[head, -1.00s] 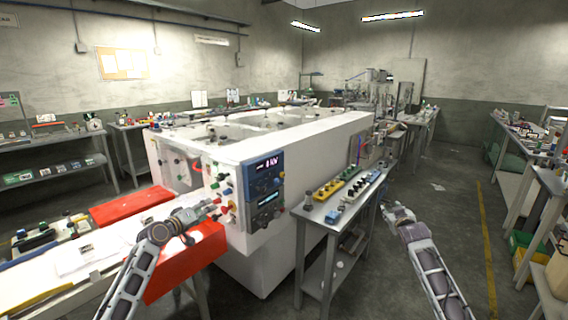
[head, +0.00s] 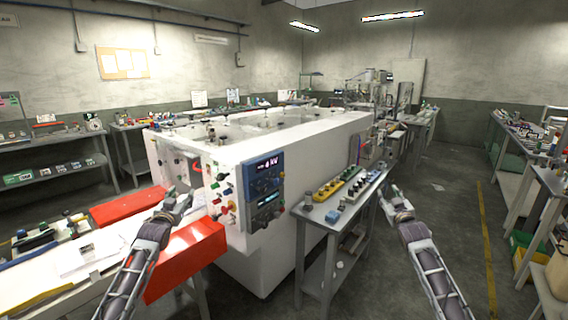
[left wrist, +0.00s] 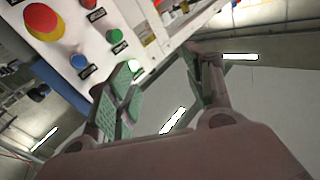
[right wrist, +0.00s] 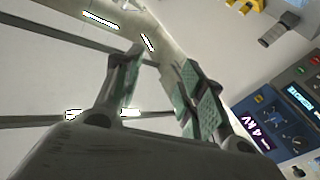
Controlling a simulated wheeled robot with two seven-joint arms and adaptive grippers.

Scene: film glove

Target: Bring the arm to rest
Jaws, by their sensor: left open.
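My left gripper (head: 181,200) is raised in front of the left end of the white machine, above the red block. In the left wrist view its fingers (left wrist: 165,82) stand apart with nothing between them, below the panel's buttons. My right gripper (head: 390,196) is held up in the air just right of the small steel table. In the right wrist view its fingers (right wrist: 163,88) are also apart and empty. The blue control panel (head: 264,186) on the machine has a lit display, which in the right wrist view (right wrist: 262,135) reads about 4 kV.
The white machine (head: 310,150) fills the middle. The steel table (head: 322,222) with buttons and small parts stands between my arms.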

